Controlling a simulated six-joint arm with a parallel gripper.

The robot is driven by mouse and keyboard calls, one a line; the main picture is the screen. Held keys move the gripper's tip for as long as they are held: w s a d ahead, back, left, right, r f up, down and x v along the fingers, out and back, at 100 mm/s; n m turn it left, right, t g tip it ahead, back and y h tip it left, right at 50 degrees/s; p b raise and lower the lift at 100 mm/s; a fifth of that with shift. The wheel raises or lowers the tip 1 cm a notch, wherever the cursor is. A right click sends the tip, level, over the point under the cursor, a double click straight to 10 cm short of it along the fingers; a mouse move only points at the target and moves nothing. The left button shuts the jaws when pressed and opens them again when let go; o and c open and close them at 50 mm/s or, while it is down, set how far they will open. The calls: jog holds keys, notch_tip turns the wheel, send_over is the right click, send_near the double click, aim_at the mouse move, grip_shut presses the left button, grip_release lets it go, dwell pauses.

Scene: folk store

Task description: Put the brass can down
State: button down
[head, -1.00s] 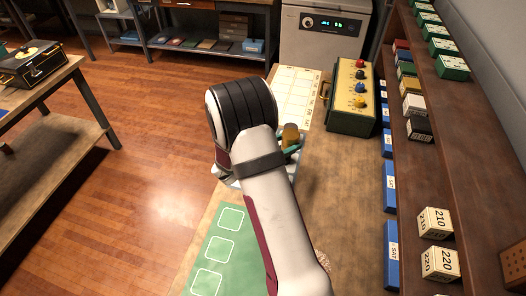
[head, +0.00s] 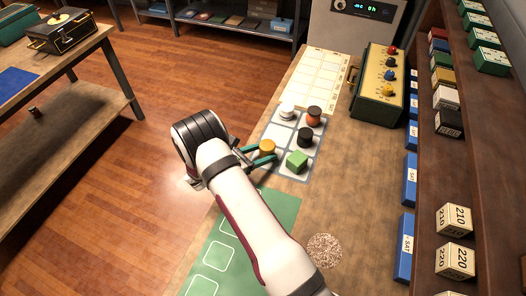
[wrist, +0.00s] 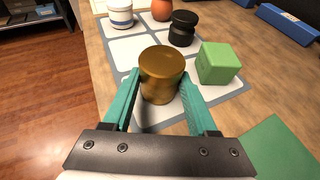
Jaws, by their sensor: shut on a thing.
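The brass can (wrist: 161,74) is a short gold cylinder, upright between the green fingers of my gripper (wrist: 160,102) in the wrist view. My gripper is shut on it. In the head view the can (head: 267,147) shows between the fingertips of my gripper (head: 263,156), at the left front part of a grey board with pale squares (head: 268,131). The can's base is partly hidden, and I cannot tell whether it touches the board. A green block (head: 297,161) stands just right of the can.
A green mat (head: 277,213) lies in front. A cream control box (head: 379,90) and blue SAT boxes (head: 406,240) line the right side.

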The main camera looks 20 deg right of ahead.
jog(key=shift+f, duration=0.1)
jog(key=shift+c, duration=0.9)
grip_release()
